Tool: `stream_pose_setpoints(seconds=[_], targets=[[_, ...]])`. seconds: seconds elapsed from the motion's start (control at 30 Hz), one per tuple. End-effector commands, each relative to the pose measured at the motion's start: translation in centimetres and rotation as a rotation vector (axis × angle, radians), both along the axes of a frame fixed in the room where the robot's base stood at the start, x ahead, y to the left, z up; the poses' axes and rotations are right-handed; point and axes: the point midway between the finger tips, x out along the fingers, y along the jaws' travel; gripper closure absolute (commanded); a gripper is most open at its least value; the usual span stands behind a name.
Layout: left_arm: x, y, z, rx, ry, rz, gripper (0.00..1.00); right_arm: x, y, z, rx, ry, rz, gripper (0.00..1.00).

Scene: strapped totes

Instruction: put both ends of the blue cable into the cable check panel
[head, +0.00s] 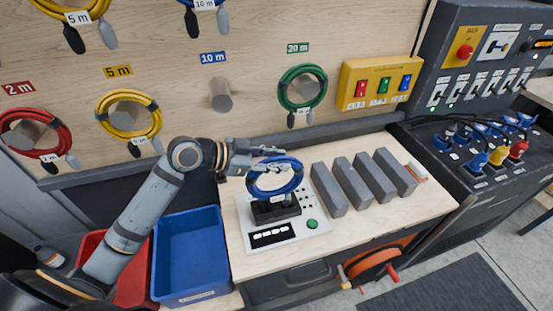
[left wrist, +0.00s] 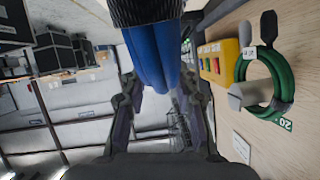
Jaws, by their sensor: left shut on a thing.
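The blue cable (head: 276,191) is a coiled loop in the head view, held over the cable check panel (head: 316,240). My left gripper (head: 272,152) is shut on the top of the coil. In the left wrist view the blue cable (left wrist: 150,50) runs between the fingers, with a black band above. The panel is a pale plate with a black socket block (head: 275,210), a dark display and a green button (head: 312,224). The cable's ends are at the block, below the coil; I cannot tell whether they sit in its sockets. My right gripper is out of view.
Grey blocks (head: 328,190) stand right of the panel. A blue bin (head: 190,255) and a red bin (head: 134,285) are at the left. Red, yellow and green (head: 322,97) cables hang on the wall pegs; the 10 m peg (head: 220,95) is bare. A yellow switch box (head: 380,68) is behind.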

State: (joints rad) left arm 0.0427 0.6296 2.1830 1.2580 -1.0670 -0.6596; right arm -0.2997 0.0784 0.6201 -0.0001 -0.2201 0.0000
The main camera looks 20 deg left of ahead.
Motion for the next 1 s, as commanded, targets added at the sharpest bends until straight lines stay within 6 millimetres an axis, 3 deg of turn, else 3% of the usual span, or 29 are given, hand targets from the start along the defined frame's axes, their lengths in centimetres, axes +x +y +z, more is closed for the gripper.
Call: stream_pose_setpoints(seconds=[1.0], targets=[[0.0, -0.1, -1.1, -0.004, -0.005, -0.001, 1.0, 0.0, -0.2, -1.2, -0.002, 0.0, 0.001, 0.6]])
